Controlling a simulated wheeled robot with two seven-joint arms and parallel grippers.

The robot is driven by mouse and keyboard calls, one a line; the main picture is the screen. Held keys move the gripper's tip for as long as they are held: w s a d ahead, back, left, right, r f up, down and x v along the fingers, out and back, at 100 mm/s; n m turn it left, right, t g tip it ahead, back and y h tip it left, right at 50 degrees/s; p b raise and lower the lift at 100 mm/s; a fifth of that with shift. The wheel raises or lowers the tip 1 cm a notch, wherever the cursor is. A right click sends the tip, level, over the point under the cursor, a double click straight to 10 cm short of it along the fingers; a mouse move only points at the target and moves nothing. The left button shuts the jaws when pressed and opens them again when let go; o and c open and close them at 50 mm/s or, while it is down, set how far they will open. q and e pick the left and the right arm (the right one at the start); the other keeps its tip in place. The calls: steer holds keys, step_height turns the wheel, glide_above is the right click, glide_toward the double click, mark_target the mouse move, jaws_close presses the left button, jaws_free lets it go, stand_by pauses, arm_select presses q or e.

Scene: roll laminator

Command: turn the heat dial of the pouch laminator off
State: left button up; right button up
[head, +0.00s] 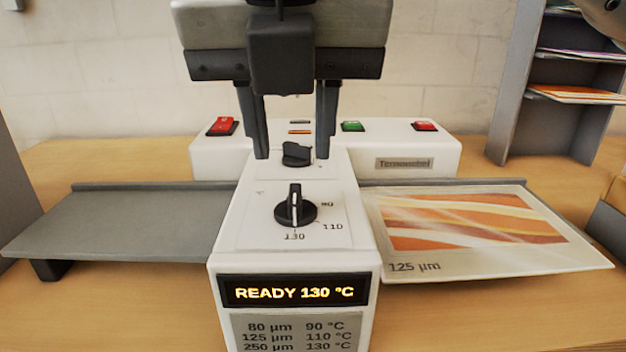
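The white pouch laminator (228,238) stands on the wooden table, its front facing me. The display (296,292) reads READY 130 °C. My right gripper (291,155) points down behind the heat dial, its two fingers wide apart. A second black knob (297,153) shows between the fingers, and contact cannot be told. My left gripper is not in view.
A grey tray (130,225) extends left. A pouch marked 125 µm (470,230) with an orange picture lies on the right. Red (222,126) (424,126) and green (352,126) switches sit along the back. A grey shelf (540,110) stands at the back right.

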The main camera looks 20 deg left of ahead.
mark_target(295, 194)
steer(key=x, duration=0.7)
steer(key=shift+r, duration=0.1)
jaws_close()
